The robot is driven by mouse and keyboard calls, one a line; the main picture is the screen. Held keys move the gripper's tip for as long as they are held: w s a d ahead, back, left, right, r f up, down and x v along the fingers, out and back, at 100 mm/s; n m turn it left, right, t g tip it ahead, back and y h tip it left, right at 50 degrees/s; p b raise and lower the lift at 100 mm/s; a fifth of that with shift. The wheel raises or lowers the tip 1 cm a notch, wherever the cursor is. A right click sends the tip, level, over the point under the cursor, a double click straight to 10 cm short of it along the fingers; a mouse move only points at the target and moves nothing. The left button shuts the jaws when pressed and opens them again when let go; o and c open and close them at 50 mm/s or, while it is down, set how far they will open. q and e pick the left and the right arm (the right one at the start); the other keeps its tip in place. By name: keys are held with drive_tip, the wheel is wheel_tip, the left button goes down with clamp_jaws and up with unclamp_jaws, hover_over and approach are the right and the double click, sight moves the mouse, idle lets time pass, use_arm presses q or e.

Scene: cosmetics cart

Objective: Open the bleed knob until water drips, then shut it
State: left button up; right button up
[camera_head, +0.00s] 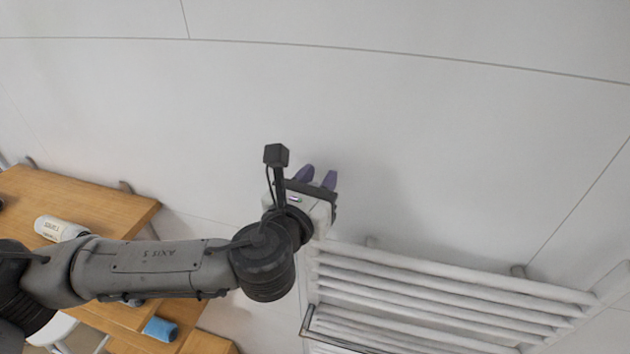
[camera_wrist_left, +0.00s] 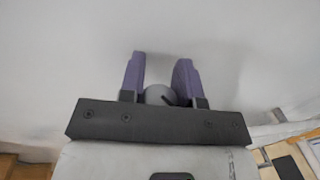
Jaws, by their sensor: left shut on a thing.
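My left gripper (camera_head: 318,177) is at the upper left end of the white radiator (camera_head: 440,272) in the head view, its purple fingers pointing at the wall. In the left wrist view the same gripper (camera_wrist_left: 160,70) has a round grey bleed knob (camera_wrist_left: 160,94) with a dark slot between the bases of its fingers. The gripper is shut on this knob. The gripper body hides the knob in the head view. No water drops show. My right gripper is in neither view.
A wooden table (camera_head: 85,200) stands at the left, with a white cylinder (camera_head: 60,229) on it. A blue cylinder (camera_head: 160,329) lies on a lower wooden surface. A thin dark-edged frame (camera_head: 306,320) is in front of the radiator. The white wall (camera_head: 420,130) behind is bare.

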use_arm(q)
drive_tip(key=m+g+h, duration=0.1)
drive_tip(key=m+h, duration=0.1)
drive_tip(key=shift+r+g+h, duration=0.1)
drive_tip(key=shift+g+h, duration=0.2)
drive_tip(key=shift+h, duration=0.1)
drive_tip(key=m+g+h+p, duration=0.1)
drive_tip(key=m+g+h, duration=0.1)
drive_tip(key=h, duration=0.1)
drive_tip(key=shift+s+d+p, duration=0.15)
drive_tip(key=shift+d+p, duration=0.05)
drive_tip(key=shift+p, duration=0.15)
drive_tip(key=m+g+h, duration=0.1)
drive_tip(key=m+g+h+p, duration=0.1)
drive_tip(key=g, duration=0.1)
drive_tip(key=shift+s+d+m, duration=0.15)
drive_tip(key=shift+m, duration=0.25)
drive_tip(key=shift+m+g+h, duration=0.3)
drive_tip(key=shift+g+h, duration=0.1)
drive_tip(key=shift+g, duration=0.1)
drive_tip(key=shift+s+g, duration=0.1)
drive_tip(key=shift+g, duration=0.2)
drive_tip(key=shift+d, duration=0.1)
drive_tip(key=o, duration=0.9)
